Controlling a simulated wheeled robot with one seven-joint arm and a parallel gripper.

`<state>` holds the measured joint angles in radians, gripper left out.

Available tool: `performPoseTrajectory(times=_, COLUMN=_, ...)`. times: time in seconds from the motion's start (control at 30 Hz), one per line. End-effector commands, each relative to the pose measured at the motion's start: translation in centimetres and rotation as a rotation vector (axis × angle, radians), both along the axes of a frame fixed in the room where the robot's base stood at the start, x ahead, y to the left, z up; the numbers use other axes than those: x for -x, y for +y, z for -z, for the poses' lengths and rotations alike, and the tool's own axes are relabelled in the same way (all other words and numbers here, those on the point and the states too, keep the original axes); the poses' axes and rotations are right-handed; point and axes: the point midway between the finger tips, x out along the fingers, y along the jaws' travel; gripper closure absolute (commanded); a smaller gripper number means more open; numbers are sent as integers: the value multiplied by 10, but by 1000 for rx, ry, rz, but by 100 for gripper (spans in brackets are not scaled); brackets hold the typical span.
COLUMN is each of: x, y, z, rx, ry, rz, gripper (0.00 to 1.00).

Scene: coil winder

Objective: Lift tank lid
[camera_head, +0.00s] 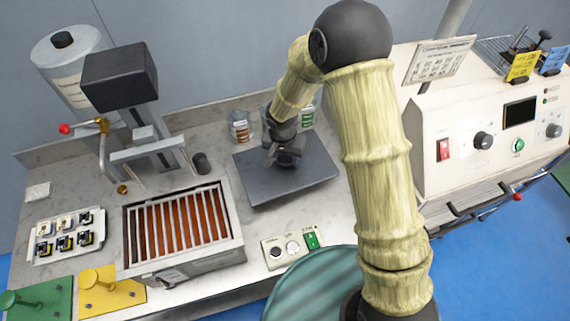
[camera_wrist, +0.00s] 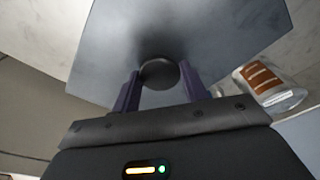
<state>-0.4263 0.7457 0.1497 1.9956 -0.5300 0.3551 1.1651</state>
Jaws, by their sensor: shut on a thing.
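The tank lid (camera_head: 309,183) is a flat dark grey plate with a round black knob in its middle. It shows at the centre of the head view, on or just above the grey bench; I cannot tell whether it touches. My gripper (camera_head: 284,158) is over its middle, and the arm partly hides the knob. In the wrist view the lid (camera_wrist: 205,45) fills the upper middle, and my gripper (camera_wrist: 158,85) is shut on the knob (camera_wrist: 159,73), one finger on each side. The open tank (camera_head: 183,228) with a barred top over orange-brown content stands left of the lid.
Labelled jars (camera_head: 240,127) stand behind the lid. A small switch panel (camera_head: 291,247) lies in front. A dark-headed column (camera_head: 120,77) and a red-knobbed lever (camera_head: 65,129) rise behind the tank. A parts tray (camera_head: 68,238) lies at left, a control console (camera_head: 490,140) at right.

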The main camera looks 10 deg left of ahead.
Motion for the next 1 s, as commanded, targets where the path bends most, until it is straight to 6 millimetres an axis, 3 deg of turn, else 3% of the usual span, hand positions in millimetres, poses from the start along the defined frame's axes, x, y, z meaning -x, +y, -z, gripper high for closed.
performPoseTrajectory(times=0.1, x=-1, y=0, z=-21, rx=-3, ry=-4, rz=1, gripper=94)
performPoseTrajectory(times=0.23, x=0, y=0, z=-33, rx=-2, ry=-2, rz=0, gripper=94)
performPoseTrajectory(times=0.83, x=0, y=0, z=-36, rx=-1, ry=0, rz=-1, gripper=94)
performPoseTrajectory(times=1.0, x=0, y=0, z=-47, rx=-1, ry=-1, rz=-1, gripper=94)
